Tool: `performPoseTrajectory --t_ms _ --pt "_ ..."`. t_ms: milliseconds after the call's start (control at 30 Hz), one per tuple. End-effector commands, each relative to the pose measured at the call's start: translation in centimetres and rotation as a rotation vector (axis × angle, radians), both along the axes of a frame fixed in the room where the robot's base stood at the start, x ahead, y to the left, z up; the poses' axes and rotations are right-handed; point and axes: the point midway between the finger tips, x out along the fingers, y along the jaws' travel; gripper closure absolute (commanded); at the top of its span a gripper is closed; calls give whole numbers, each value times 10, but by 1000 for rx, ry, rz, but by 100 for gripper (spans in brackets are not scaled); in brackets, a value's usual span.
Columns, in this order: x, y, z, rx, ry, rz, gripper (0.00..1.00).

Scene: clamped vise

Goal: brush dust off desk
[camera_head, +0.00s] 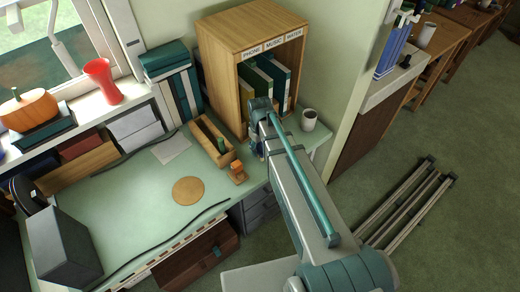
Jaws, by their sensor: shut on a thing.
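The green desk top (130,205) fills the left and middle of the head view. I cannot make out dust on it. My arm reaches up from the bottom right to the desk's right end. My gripper (257,150) is low in front of the wooden cabinet, mostly hidden behind my own arm link. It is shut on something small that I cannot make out. I cannot identify a brush anywhere. A small orange-brown object (237,172) stands at the desk's front edge, left of my gripper and apart from it.
A wooden cabinet (217,75) stands behind my gripper, and a white mug (309,119) stands to its right. A wooden box (212,142) lies to the left. A round cork mat (187,190), a paper (171,148) and a grey speaker (62,247) are on the desk. Its middle is mostly clear.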

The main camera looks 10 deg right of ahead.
Motion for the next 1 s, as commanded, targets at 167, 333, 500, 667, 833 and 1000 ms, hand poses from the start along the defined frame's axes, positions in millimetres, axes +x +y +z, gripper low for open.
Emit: performPoseTrajectory --t_ms 167,333,500,667,833,1000 --pt "0 0 19 0 1 0 84" --pt "0 0 34 0 1 0 84" --pt "0 0 49 0 1 0 84" --pt "0 0 56 -1 2 0 84" --pt "0 0 56 0 2 0 84" --pt "0 0 56 -1 2 0 84"
